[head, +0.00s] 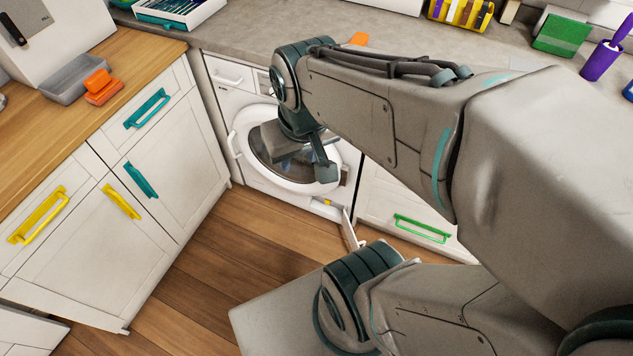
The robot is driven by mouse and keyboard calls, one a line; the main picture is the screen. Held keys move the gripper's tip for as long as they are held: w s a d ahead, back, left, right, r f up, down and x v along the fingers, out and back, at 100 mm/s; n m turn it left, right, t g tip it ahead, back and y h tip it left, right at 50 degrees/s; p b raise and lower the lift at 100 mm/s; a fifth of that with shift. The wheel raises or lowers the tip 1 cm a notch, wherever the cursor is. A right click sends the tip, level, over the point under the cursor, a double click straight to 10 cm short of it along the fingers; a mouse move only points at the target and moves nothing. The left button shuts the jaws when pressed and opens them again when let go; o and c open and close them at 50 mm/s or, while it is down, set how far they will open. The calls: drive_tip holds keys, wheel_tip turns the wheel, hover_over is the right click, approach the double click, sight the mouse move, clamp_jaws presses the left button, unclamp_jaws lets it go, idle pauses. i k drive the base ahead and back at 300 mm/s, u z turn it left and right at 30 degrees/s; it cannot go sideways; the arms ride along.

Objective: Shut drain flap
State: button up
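The drain flap (349,229) is a small white panel at the lower right of the white front-loading machine (243,168). It stands swung open, jutting out from the machine's base. Beside it is the drain opening (326,209), with a small yellow part inside. My gripper (322,170) hangs in front of the round door, above the flap and apart from it in the picture. My arm and wrist hide part of the machine, and I cannot make out both fingertips or anything held.
The round glass door (258,150) appears closed. A white drawer with a green handle (422,229) is right of the flap. White cabinets with yellow and teal handles (147,108) stand left. The wooden floor (215,270) is clear in front of the machine.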

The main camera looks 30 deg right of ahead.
sight(346, 223)
drive_tip(key=u, duration=1.85)
drive_tip(key=k, duration=2.8)
drive_tip(key=z, duration=0.75)
drive_tip(key=i, duration=0.8)
drive_tip(key=u, duration=0.15)
